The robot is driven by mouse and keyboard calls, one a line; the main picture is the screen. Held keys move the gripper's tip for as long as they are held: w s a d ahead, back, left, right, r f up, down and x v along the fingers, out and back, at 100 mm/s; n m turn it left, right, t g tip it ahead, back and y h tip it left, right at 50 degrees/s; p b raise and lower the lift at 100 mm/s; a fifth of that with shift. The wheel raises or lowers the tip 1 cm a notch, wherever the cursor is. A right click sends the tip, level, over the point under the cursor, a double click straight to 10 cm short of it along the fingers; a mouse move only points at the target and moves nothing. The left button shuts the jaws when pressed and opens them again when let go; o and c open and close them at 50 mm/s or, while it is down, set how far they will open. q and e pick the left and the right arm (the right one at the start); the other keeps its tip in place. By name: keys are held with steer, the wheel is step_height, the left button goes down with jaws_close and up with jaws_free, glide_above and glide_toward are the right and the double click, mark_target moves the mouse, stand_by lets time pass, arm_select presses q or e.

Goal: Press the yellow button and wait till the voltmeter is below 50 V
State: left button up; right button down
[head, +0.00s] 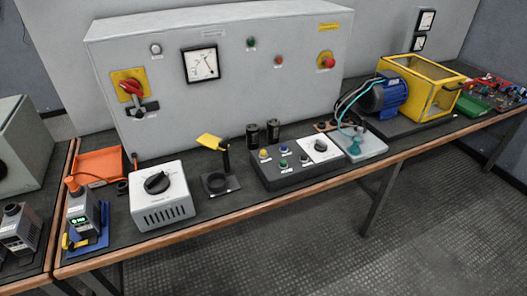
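A dark control box (268,180) stands on the bench near the middle of the head view. A small yellow button (264,153) is at the left of its top, with blue (284,149) and green (284,163) buttons to its right. A square white dial meter (200,64) is on the front of the big grey cabinet. It may be the voltmeter, but its scale and unit are too small to read. Neither of my grippers is in view, and nothing covers the yellow button.
Left of the box are a yellow-tagged stand (213,143), a white knob box (162,206) and an orange bin (98,165). Two black cylinders stand behind the box. Right are a blue motor (388,96) and a yellow cage (428,72). The floor in front is clear.

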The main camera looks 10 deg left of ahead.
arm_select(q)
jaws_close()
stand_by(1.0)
